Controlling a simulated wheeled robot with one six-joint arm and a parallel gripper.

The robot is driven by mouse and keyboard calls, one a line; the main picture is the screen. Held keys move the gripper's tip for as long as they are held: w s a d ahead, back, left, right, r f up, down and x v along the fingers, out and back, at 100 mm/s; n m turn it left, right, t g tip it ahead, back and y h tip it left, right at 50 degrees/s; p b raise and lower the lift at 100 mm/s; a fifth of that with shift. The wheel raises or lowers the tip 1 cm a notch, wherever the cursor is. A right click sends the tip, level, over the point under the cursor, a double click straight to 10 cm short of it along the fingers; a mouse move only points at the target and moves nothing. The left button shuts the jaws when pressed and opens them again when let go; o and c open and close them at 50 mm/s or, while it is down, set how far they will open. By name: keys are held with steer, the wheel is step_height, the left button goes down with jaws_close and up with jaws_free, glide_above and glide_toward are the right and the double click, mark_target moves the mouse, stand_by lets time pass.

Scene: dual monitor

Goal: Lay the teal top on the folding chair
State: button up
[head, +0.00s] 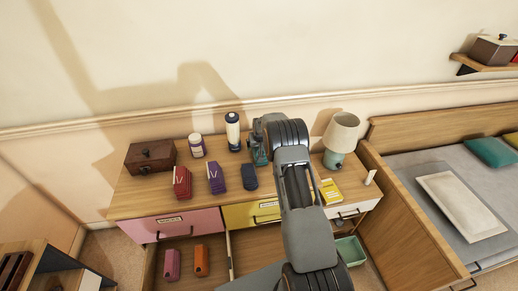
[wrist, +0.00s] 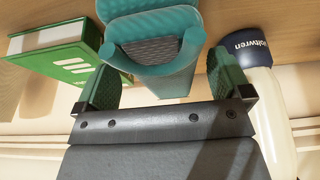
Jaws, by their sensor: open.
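The teal top (wrist: 160,50) is a rolled or folded teal cloth with a darker inner side, on the wooden dresser top. In the wrist view it lies between and just beyond the fingertips of my gripper (wrist: 163,80). The jaws are open, with one green-padded finger on each side of the cloth. Whether either finger touches it is hard to tell. In the head view my arm hides most of this spot, and only a bit of teal shows beside the wrist. I cannot make out a folding chair in either view.
Red (head: 182,183), purple (head: 216,179) and navy (head: 249,177) folded clothes stand on the dresser (head: 130,205). A white bottle with a navy cap (head: 233,132) and a green box (wrist: 60,55) are close by. A lamp (head: 341,135) stands right. Lower drawers are pulled open; a bed is at right.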

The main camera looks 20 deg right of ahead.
steer(key=shift+w+f, duration=0.1)
steer(key=shift+f, duration=0.05)
steer(key=shift+c, duration=0.4)
steer(key=c, duration=1.1)
